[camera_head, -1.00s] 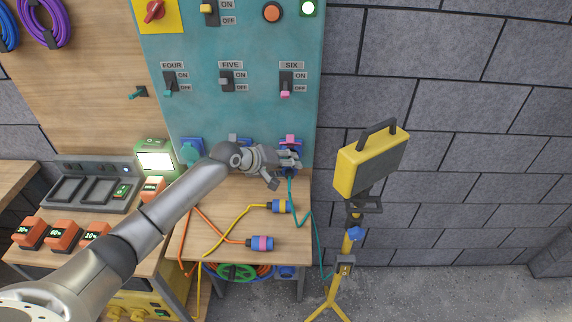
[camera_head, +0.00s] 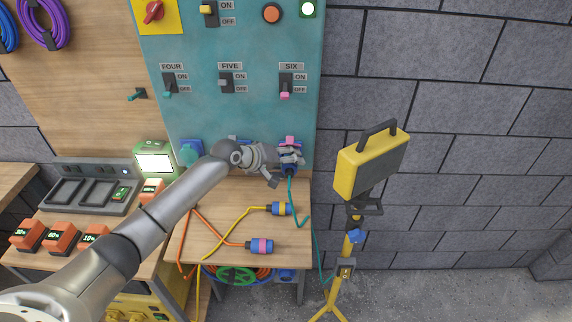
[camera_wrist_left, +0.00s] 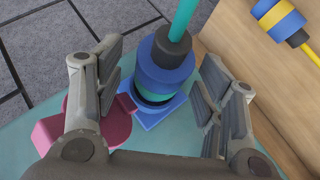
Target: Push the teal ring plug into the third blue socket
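The teal ring plug (camera_head: 289,169) is at the third blue socket, under its raised pink lid (camera_head: 290,141), at the panel's lower right. In the left wrist view the blue plug (camera_wrist_left: 165,72) stands in line with the square blue socket (camera_wrist_left: 152,117), with its teal ring close to the socket. How deep it sits cannot be told. A teal cable hangs from its dark end. My left gripper (camera_head: 280,166) is around the plug. In the wrist view its fingers (camera_wrist_left: 160,85) are apart on both sides of the plug, with a narrow gap showing. My right gripper is not in view.
A yellow ring plug (camera_head: 279,208) and a pink ring plug (camera_head: 261,246) lie on the wooden bench (camera_head: 222,228) below the panel. A yellow work lamp (camera_head: 371,165) on a tripod stands to the right. The teal panel (camera_head: 225,115) rises behind.

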